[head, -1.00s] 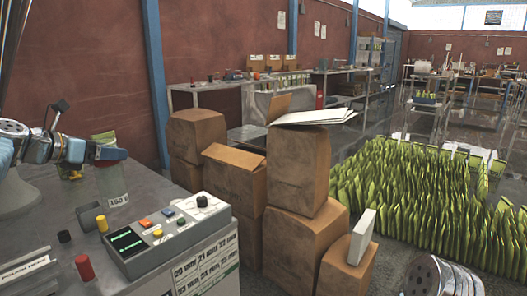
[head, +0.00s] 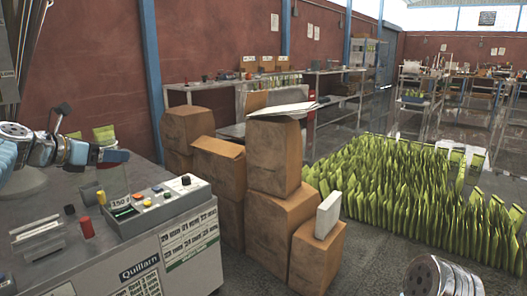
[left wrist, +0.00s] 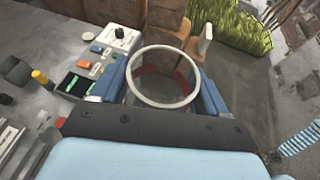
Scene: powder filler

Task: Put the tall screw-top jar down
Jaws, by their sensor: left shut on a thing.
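The tall jar (head: 114,184) is clear, with a "150 g" label low on its side. My left gripper (head: 110,157) is shut around its upper part and holds it upright. In the left wrist view the jar's round pale rim (left wrist: 137,92) lies between the two blue fingers, and its mouth looks open. In the head view the jar overlaps the left end of the control panel (head: 165,203). Whether its base touches anything is unclear. My right gripper is not in view.
A red knob (head: 86,228) and a yellow knob (head: 101,197) stand near the panel on the grey machine top. Brown boxes (head: 275,155) are stacked beyond its right edge. Green pouches (head: 400,190) cover the floor at right. Some bare machine top (head: 45,190) shows at left.

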